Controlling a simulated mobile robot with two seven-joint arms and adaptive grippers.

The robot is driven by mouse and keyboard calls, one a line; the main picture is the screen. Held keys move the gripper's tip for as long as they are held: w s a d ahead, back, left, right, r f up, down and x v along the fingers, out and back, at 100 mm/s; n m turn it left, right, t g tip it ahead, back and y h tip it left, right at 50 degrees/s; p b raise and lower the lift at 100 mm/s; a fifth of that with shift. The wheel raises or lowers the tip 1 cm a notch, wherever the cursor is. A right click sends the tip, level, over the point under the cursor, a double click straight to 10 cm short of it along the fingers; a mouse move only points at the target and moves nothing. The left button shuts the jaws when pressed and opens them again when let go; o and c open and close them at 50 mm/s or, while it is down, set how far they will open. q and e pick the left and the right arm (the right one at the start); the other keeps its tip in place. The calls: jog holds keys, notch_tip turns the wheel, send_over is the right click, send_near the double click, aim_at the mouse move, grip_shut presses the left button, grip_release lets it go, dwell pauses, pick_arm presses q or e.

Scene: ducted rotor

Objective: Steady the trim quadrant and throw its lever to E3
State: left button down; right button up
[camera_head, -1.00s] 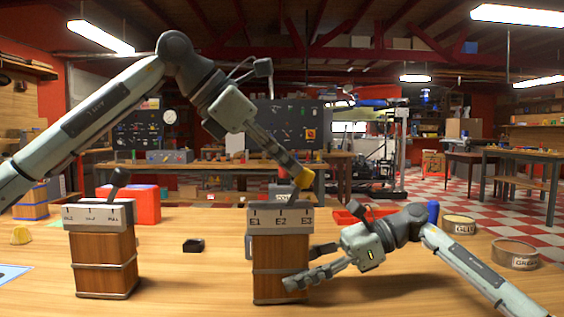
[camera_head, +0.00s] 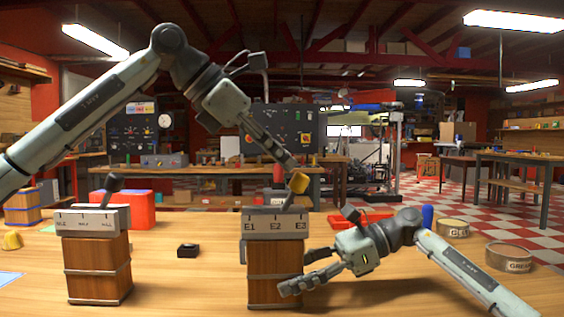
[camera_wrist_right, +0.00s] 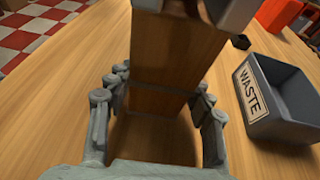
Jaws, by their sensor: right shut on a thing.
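The trim quadrant is a wooden box with a pale top plate marked E1, E2 and E3 (camera_head: 275,264).
A second, similar lever box (camera_head: 97,262) stands at the left. A small black object (camera_head: 188,250) lies between the boxes. A red box (camera_head: 128,209) is behind. Two round tins, one marked GREASE (camera_head: 509,257), are at right. A WASTE bin (camera_wrist_right: 285,100) shows in the wrist view.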

pick_arm(q)
jog(key=v, duration=1.3)
jog(key=shift+a, duration=0.4)
jog(key=shift+s, duration=0.1)
pick_arm(e)
jog(key=o, duration=1.1)
jog(key=shift+o, duration=0.2)
